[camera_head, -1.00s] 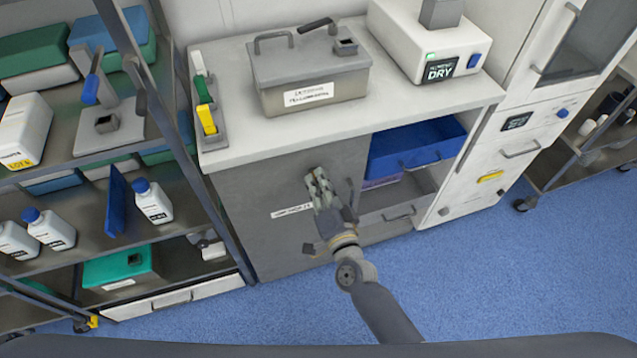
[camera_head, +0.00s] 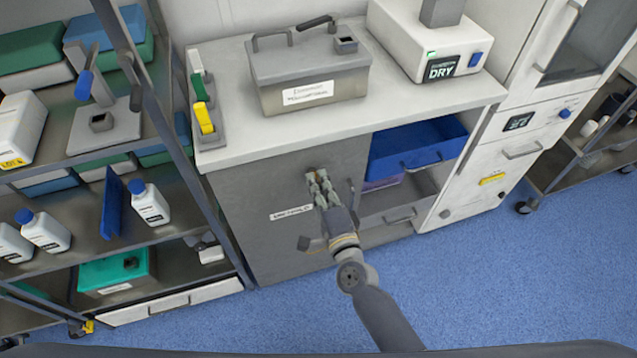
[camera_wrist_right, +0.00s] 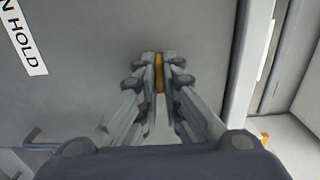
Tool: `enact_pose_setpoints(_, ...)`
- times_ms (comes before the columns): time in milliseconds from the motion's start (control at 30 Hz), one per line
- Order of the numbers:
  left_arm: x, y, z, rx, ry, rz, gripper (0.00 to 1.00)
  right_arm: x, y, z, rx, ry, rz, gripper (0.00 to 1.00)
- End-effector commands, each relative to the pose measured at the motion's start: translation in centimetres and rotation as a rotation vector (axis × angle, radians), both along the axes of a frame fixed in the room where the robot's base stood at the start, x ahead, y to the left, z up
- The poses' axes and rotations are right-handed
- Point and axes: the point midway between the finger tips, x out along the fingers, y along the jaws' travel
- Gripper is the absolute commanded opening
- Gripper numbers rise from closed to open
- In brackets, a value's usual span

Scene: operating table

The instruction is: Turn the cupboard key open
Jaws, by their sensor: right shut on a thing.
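The grey cupboard door (camera_head: 265,215) with a white label (camera_head: 291,213) is closed under the white counter. My right gripper (camera_head: 317,178) is at the upper right part of this door, its fingers pointing at it. In the right wrist view the gripper (camera_wrist_right: 159,72) is shut on an orange-yellow key (camera_wrist_right: 159,72), seen as a thin upright strip between the fingertips. The fingers hide most of the key and its lock. The key is not distinguishable in the head view. My left gripper is not in view.
A door handle (camera_head: 351,197) stands just right of the gripper. An open bay with a blue bin (camera_head: 415,150) is to the right. A shelf rack with bottles (camera_head: 150,203) stands at the left. The blue floor (camera_head: 480,270) in front is clear.

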Motion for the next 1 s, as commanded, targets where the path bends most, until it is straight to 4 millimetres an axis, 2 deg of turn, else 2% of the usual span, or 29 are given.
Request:
enact_pose_setpoints(400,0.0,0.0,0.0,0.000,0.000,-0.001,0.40,-0.1,0.0,-0.1,0.010,0.006,0.001,0.00)
enact_pose_setpoints(433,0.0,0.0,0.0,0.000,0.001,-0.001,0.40,-0.1,0.0,-0.1,0.010,0.006,0.001,0.11)
enact_pose_setpoints(500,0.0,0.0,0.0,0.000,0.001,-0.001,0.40,-0.1,0.0,-0.1,0.009,0.006,0.001,0.27)
enact_pose_setpoints(833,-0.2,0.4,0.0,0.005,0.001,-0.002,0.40,-0.1,0.0,0.0,0.007,0.003,0.000,0.27)
enact_pose_setpoints(1000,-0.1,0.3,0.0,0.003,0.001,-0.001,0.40,-1.4,-0.4,-0.2,0.007,0.005,0.000,0.27)
